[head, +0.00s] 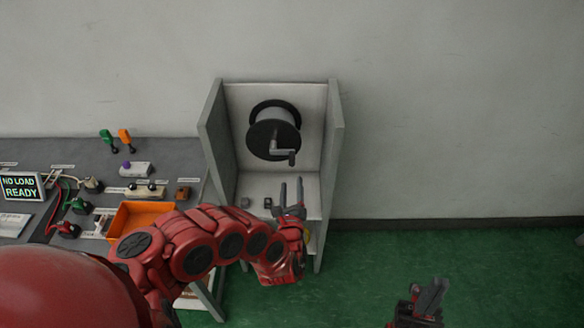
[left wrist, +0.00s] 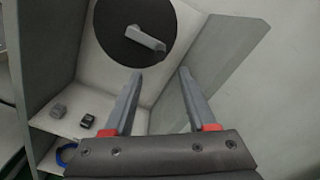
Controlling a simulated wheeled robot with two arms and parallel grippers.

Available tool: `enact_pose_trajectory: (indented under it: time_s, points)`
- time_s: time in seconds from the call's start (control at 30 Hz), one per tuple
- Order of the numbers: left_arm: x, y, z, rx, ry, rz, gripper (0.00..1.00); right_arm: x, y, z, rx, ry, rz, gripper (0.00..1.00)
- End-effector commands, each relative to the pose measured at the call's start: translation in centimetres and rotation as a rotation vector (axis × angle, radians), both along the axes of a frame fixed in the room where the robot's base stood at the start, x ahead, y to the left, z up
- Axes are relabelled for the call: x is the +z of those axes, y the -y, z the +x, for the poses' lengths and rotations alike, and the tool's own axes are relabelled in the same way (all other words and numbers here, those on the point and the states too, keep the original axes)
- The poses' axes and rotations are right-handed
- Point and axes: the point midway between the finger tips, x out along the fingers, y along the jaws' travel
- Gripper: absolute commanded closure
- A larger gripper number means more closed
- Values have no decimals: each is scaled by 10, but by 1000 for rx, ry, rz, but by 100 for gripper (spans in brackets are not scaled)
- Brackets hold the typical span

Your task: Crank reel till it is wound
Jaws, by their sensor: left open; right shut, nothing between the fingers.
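The reel (head: 274,131) is a black-flanged drum with a pale core, mounted on the back wall of a grey booth. Its grey crank (head: 283,152) sticks out at the front, with the handle at the lower right of the hub. In the left wrist view the crank arm (left wrist: 145,39) shows against the black flange (left wrist: 120,45). My left gripper (head: 291,182) is open and empty, below the crank and apart from it, with its fingers pointing up. My right gripper (head: 432,292) is shut and empty, low at the right over the green floor, far from the reel.
The booth's side panels (head: 217,145) stand on both sides of the reel. Two small blocks (left wrist: 59,110) lie on the booth shelf (left wrist: 104,100). A grey bench at left carries an orange tray (head: 135,222), a "NO LOAD READY" display (head: 21,187) and several levers.

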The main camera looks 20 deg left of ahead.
Motion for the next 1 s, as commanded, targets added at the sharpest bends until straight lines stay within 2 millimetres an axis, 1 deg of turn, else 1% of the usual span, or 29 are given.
enact_pose_trajectory:
  time_s: [0.03, 0.2, 0.33, 0.5, 1.0]
  points:
    - [5, 6, -12, -9, -6, 4, 43, 11, 0, 0, 0, 0, 0, 100]
    - [2, 14, -45, -4, -3, 2, 43, 20, 0, 0, 0, 0, 0, 100]
    - [0, 18, -59, -1, -3, -1, 43, 24, 0, 0, 0, 0, 0, 100]
    - [0, 19, -66, -1, -1, 1, 43, 24, 0, 0, 0, 0, 0, 100]
    - [-1, 16, -66, 7, 0, -2, 43, 24, 0, 0, 0, 0, 0, 100]
